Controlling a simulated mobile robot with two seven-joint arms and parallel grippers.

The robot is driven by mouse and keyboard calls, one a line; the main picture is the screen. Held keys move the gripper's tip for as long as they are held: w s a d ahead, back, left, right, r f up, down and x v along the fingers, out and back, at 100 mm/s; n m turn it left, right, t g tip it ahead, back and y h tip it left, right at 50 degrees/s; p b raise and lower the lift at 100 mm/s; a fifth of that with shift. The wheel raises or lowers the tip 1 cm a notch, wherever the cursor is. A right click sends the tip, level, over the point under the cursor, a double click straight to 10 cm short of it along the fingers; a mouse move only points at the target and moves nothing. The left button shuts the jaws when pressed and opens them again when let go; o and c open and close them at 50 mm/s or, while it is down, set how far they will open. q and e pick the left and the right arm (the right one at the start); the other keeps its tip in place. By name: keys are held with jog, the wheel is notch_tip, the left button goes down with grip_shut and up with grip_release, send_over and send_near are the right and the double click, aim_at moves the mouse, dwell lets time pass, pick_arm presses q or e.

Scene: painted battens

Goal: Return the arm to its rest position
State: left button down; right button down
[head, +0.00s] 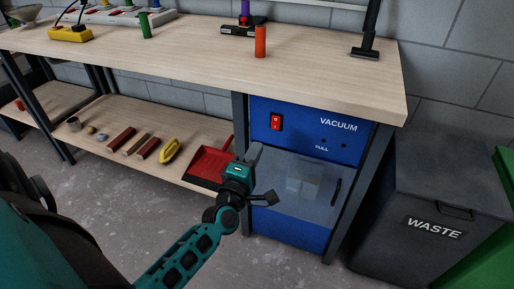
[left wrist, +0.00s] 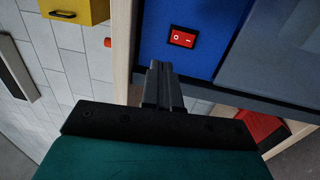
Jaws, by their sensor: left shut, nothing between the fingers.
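My left arm comes up from the bottom of the head view, teal and black. Its gripper (head: 254,153) is in front of the bench, near the left edge of the blue vacuum cabinet (head: 300,118). In the left wrist view the two dark fingers (left wrist: 161,80) are closed together with nothing between them. They point toward the blue cabinet front, with its red switch (left wrist: 183,38) just beyond and to the right of the tips. My right gripper is not in view.
The wooden bench (head: 200,50) carries a green cylinder (head: 146,25), an orange cylinder (head: 260,41) and a yellow block (head: 70,34). A lower shelf holds painted battens (head: 136,143) and a red dustpan (head: 208,164). A dark waste bin (head: 425,200) stands right. Bare floor (head: 90,195) lies left.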

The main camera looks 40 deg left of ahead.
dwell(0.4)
